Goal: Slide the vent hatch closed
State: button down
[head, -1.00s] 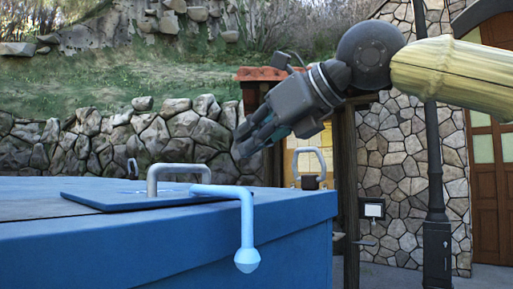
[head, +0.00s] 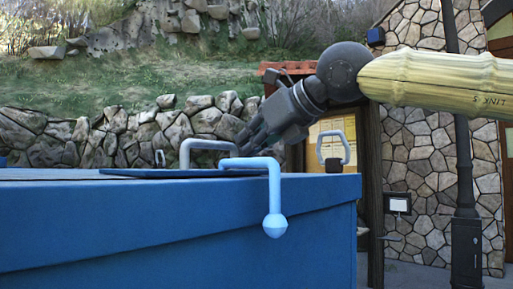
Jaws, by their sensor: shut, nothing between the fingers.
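The vent hatch (head: 130,172) is a flat blue plate on top of a large blue box (head: 160,225). A grey U-shaped handle (head: 207,145) stands up from the hatch. My gripper (head: 243,146) points down and left at the handle's right side, above the box top near its right edge. Its fingers look closed together with nothing between them. I cannot tell whether the fingertips touch the handle. The hatch is seen almost edge-on, so its opening is hidden.
A light blue bent lever with a ball end (head: 275,226) hangs over the box's front edge, just below my gripper. Another grey handle (head: 333,147) stands behind on the right. A notice board and stone wall (head: 425,160) are farther back. The box top at left is clear.

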jog(key=w+f, duration=0.1)
jog(key=w, duration=0.3)
jog(key=w+f, duration=0.1)
jog(key=w, duration=0.1)
jog(key=shift+a+f, duration=0.15)
jog(key=shift+f, duration=0.2)
jog(key=shift+s+r, duration=0.15)
jog(key=shift+s, duration=0.35)
jog(key=shift+s+r, duration=0.15)
jog(key=shift+s, duration=0.35)
jog(key=shift+w+f, duration=0.15)
jog(key=shift+w, duration=0.1)
jog(key=shift+s+a+b, duration=1.95)
jog(key=shift+s+a, duration=7.05)
jog(key=shift+w+d+r+p, duration=0.2)
jog(key=shift+r+p, duration=0.2)
jog(key=shift+r, duration=0.1)
jog(key=shift+w+d+r+p, duration=0.2)
jog(key=shift+r+p, duration=0.25)
jog(key=shift+r, duration=0.05)
jog(key=shift+w+d+r+p, duration=0.2)
jog(key=shift+r+p, duration=0.2)
jog(key=shift+r, duration=0.1)
jog(key=shift+w+d+r, duration=0.2)
jog(key=shift+w, duration=0.05)
jog(key=shift+s, duration=0.15)
